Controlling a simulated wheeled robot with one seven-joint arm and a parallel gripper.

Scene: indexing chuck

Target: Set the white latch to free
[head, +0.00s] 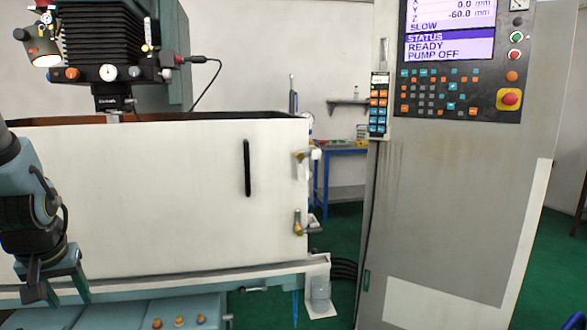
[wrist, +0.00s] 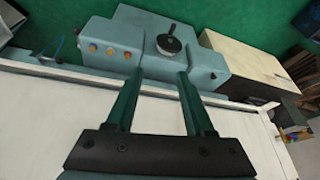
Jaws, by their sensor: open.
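A small latch with a white handle (head: 315,154) and a brass-coloured pivot is at the upper right edge of the white enclosure panel (head: 180,215) in the head view. Its exact setting is too small to tell. A second latch with a brass pivot and a dark handle (head: 313,227) sits lower on the same edge. My gripper (head: 66,296) is at the far lower left, in front of the panel and well away from both latches. In the wrist view my gripper (wrist: 161,75) is open, with nothing between its fingers. No latch shows in the wrist view.
The panel has a black vertical handle (head: 247,168). A grey control cabinet (head: 440,210) stands to the right, with a gap of green floor (head: 345,225) between. The wrist view shows a teal housing with a dark round knob (wrist: 168,46) below the panel.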

